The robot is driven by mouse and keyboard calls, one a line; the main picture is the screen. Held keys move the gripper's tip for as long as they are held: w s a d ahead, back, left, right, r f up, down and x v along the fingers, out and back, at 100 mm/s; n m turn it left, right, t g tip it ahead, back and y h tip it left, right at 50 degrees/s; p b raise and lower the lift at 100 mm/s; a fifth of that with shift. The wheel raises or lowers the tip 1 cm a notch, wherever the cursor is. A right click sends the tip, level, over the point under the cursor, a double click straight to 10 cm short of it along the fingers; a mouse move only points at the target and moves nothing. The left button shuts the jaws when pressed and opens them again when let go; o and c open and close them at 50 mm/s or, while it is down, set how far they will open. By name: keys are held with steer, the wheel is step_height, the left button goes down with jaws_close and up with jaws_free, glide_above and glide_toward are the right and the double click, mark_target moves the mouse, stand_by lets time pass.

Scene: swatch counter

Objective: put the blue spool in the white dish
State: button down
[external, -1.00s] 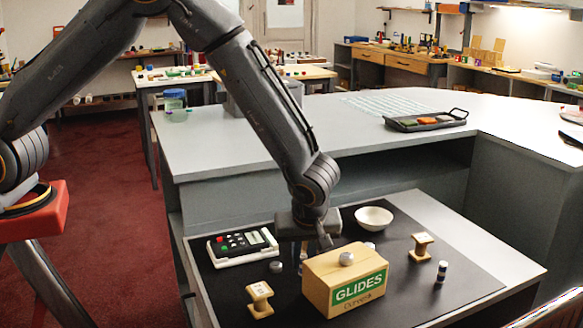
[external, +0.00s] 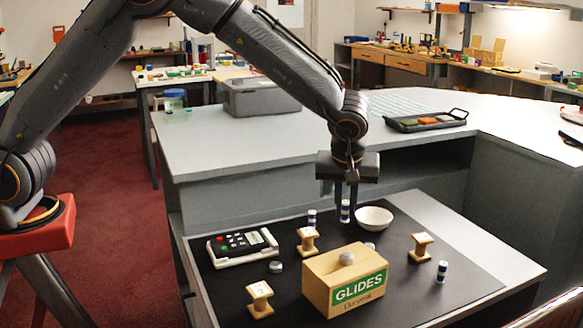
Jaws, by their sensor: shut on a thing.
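My gripper (external: 346,203) is shut on a small blue spool (external: 345,213), a narrow upright cylinder with blue and white bands. It holds the spool above the black mat, just left of the white dish (external: 374,219) in the picture. The dish is a round shallow bowl; its inside looks empty from here. Two similar blue-and-white cylinders stand on the mat: one (external: 311,217) left of my gripper and one (external: 441,272) at the right.
A keypad device (external: 242,247) lies at the left. The raised grey counter (external: 230,150) rises behind.

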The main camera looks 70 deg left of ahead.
steer(key=w+a+m+t+h+b, duration=0.1)
steer(key=w+a+m, duration=0.2)
steer(key=w+a, duration=0.3)
steer(key=w+a+m+h, duration=0.1)
steer(key=w+a+m, duration=0.15)
steer(key=w, duration=0.65)
steer(key=p, duration=0.3)
glide_toward(376, 221)
steer(key=x, duration=0.5)
steer(key=shift+b, duration=0.4)
steer(key=c, duration=1.8)
jaws_free()
steer(key=shift+f, duration=0.1)
steer(key=shift+o, duration=0.4)
